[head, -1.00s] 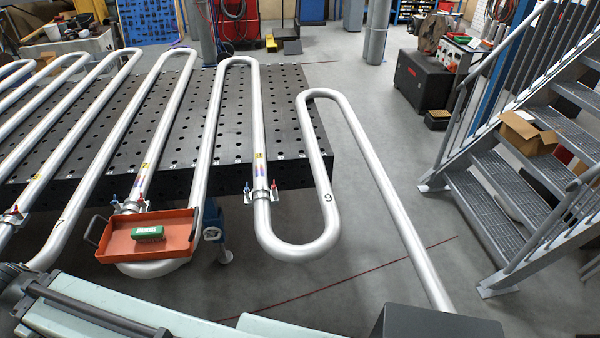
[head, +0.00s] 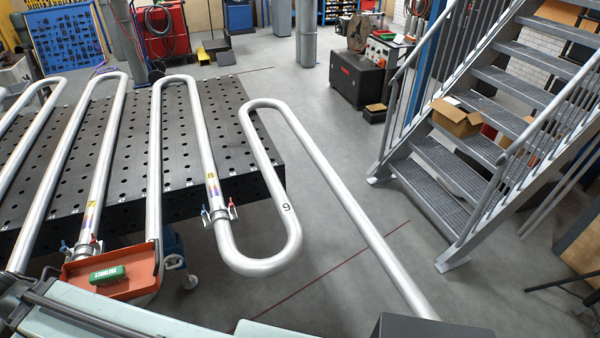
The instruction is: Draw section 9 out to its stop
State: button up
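Section 9 (head: 286,208) is the rightmost loop of silver tube, marked with a black 9. It joins the rest of the coil at a low U-bend (head: 260,264) in front of the black perforated table (head: 250,176). Its upper bend lies by the table's right edge. Its long outer leg (head: 360,225) slants down right over open floor and passes out of sight behind a dark grey block at the bottom edge. Section 8 (head: 209,165), with a yellow label, lies to its left. My gripper's fingers do not show, and the tube's far end is hidden.
Grey metal stairs (head: 440,165) stand at the right, holding a cardboard box (head: 456,118). A dark cabinet (head: 358,80) stands behind. Grey floor lies clear between table and stairs.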

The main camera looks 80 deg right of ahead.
aim_at(414, 298)
jog(key=z, duration=0.05)
jog(key=k, duration=0.2)
jog(key=z, duration=2.35)
jog(key=i, duration=0.5)
